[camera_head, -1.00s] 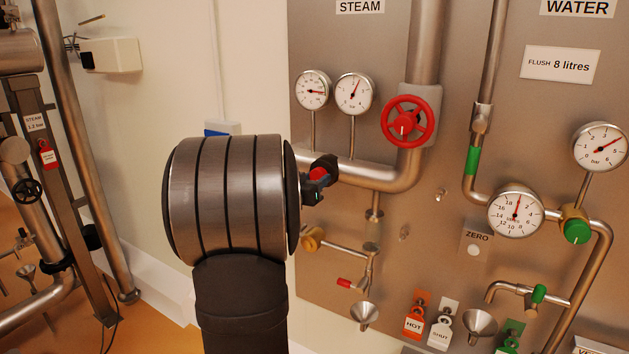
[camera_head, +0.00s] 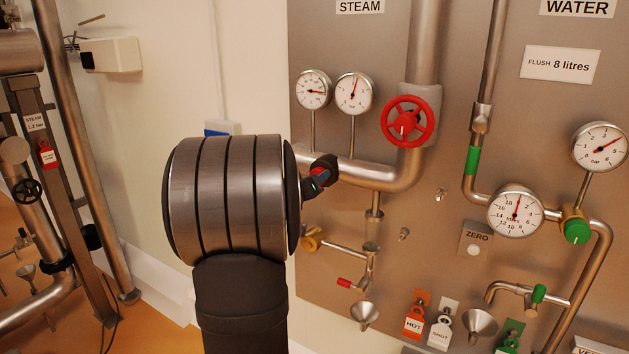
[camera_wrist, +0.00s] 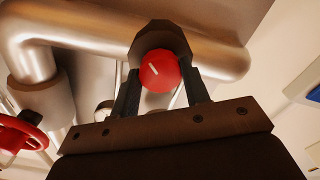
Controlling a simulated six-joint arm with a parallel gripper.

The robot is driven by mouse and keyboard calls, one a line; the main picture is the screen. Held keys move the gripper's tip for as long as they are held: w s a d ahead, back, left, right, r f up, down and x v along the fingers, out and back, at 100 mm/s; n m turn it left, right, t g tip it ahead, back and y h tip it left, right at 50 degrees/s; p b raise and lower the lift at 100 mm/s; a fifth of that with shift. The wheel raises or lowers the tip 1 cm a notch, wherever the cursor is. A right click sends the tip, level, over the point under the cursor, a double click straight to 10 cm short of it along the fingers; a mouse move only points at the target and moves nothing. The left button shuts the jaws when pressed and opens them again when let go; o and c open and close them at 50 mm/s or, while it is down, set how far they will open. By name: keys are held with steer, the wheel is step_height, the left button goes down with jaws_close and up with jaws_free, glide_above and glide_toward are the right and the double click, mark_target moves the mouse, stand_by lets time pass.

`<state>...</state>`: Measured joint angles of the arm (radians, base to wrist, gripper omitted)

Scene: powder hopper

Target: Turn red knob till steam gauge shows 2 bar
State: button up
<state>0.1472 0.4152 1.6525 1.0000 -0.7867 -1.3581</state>
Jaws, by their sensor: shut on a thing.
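My gripper (camera_head: 320,176) is at the STEAM side of the panel, beside the bend of a steel pipe. Its fingers are shut on the red knob (camera_wrist: 161,72), one on each side in the wrist view. The knob's face shows a short white mark slanting to the upper left there. In the head view the knob is mostly hidden by the gripper and wrist. Two steam gauges stand above: the left gauge (camera_head: 313,90) has its needle pointing right, the right gauge (camera_head: 354,94) nearly straight up, slightly right. Their scales are too small to read surely.
A red handwheel (camera_head: 408,121) sits right of the gauges, and it also shows in the wrist view (camera_wrist: 20,135). A steel pipe (camera_head: 372,174) runs close to my gripper. Water gauges (camera_head: 515,211), a green knob (camera_head: 577,231) and small valves are farther right and below.

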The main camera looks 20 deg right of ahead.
steer(key=o, duration=1)
steer(key=v, duration=1.7)
steer(key=shift+s+a+r, duration=0.15)
steer(key=x, duration=1.7)
